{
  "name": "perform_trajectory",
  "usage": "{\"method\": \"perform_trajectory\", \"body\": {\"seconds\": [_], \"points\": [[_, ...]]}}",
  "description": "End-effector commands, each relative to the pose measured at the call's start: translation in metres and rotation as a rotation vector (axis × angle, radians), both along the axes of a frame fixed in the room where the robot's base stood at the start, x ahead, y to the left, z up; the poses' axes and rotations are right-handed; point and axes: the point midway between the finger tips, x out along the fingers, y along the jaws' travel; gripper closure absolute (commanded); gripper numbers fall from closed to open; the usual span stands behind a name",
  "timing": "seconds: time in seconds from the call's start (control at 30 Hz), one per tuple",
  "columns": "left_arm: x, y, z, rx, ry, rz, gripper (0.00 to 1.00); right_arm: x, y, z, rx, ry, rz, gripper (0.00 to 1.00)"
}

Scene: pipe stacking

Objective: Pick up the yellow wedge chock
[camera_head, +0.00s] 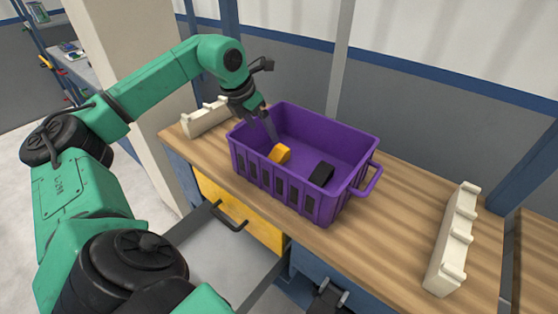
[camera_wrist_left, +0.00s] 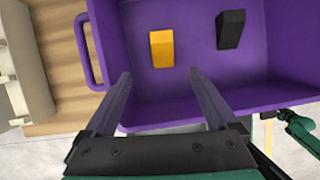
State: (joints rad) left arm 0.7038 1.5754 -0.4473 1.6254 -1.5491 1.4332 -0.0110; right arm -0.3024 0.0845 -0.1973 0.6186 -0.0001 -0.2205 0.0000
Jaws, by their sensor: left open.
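The yellow wedge chock (camera_head: 280,153) lies on the floor of the purple crate (camera_head: 300,205), near its left end. In the left wrist view the yellow chock (camera_wrist_left: 161,48) is just beyond my two fingertips and between their lines. My left gripper (camera_head: 270,133) points down into the crate above the chock. In the left wrist view the left gripper (camera_wrist_left: 160,75) is open with nothing between its fingers. What seems to be my right gripper (camera_head: 328,297) shows at the bottom of the head view, partly cut off; its jaws are unclear.
A black wedge chock (camera_head: 321,174) lies in the crate to the right of the yellow one. The crate stands on a wooden workbench (camera_head: 398,205). Cream notched racks stand left (camera_head: 205,118) and right (camera_head: 453,240) of it.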

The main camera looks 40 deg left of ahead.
Motion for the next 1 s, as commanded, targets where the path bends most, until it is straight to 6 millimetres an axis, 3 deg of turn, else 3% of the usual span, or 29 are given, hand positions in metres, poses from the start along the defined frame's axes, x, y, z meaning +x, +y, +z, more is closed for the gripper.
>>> {"method": "perform_trajectory", "body": {"seconds": [0.2, 0.6, 0.83, 0.87, 1.0], "points": [[0.021, -0.003, -0.048, -0.004, 0.003, -0.001, 0.09, 0.001, 0.001, 0.009, 0.001, -0.002, 0.000, 0.64], [0.045, -0.008, -0.107, -0.003, 0.001, 0.001, 0.09, 0.003, 0.008, 0.023, 0.010, -0.005, 0.001, 0.64], [0.047, -0.007, -0.113, 0.000, 0.001, 0.000, 0.09, 0.003, 0.008, 0.022, 0.010, -0.005, 0.001, 0.64], [0.047, -0.007, -0.113, 0.000, 0.001, 0.000, 0.16, 0.003, 0.007, 0.022, 0.010, -0.005, 0.002, 0.64], [0.047, -0.007, -0.112, 0.000, 0.001, 0.000, 0.70, 0.003, 0.007, 0.022, 0.009, -0.005, 0.002, 0.64]]}}
